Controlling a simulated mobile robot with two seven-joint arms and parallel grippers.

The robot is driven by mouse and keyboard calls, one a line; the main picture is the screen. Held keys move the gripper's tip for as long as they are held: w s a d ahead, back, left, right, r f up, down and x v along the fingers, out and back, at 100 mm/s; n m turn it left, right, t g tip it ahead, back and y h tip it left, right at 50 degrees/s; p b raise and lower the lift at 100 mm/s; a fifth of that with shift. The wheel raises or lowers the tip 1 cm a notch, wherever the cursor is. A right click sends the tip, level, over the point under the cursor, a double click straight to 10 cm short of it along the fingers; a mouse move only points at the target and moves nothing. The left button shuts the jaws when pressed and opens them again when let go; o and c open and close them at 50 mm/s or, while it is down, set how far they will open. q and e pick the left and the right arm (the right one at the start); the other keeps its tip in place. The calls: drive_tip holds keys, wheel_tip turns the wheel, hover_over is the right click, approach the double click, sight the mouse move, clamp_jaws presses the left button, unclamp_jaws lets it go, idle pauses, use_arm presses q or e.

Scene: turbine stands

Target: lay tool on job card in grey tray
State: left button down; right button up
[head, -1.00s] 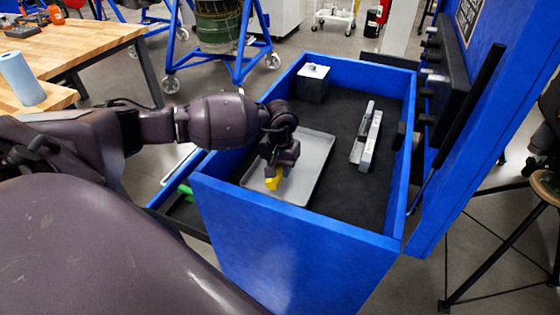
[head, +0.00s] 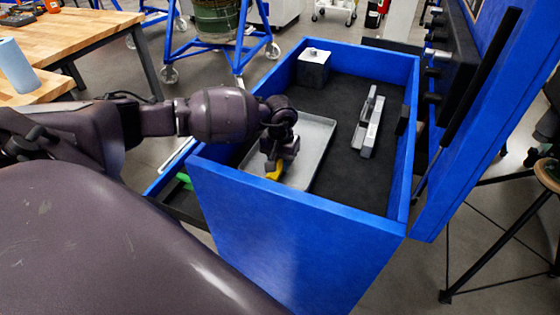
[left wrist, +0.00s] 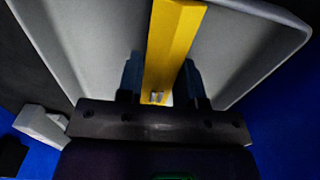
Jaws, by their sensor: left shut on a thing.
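My left gripper (head: 275,165) is shut on a yellow tool (head: 274,173) and holds it at the near left part of the grey tray (head: 314,145). In the left wrist view, the yellow tool (left wrist: 172,45) runs up from between the two dark fingers (left wrist: 160,88), over the grey tray (left wrist: 235,50). I cannot tell whether the tool touches the tray. No job card can be made out clearly; the gripper and arm hide part of the tray. My right gripper is not in view.
The tray lies on the dark floor of a blue-walled box (head: 290,215). A grey block-like fixture (head: 367,125) lies to its right and a dark box with a white top (head: 313,67) stands behind. Dark floor between them is free. A blue panel (head: 468,130) rises at right.

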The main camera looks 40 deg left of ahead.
use_arm(q)
drive_tip(key=shift+f, duration=0.2)
drive_tip(key=shift+f+b, duration=0.1)
drive_tip(key=shift+b, duration=0.2)
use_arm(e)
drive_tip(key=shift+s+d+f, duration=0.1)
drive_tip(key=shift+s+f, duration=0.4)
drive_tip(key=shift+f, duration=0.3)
use_arm(q)
drive_tip(key=c, duration=1)
unclamp_jaws()
drive_tip(key=shift+o, duration=2.4)
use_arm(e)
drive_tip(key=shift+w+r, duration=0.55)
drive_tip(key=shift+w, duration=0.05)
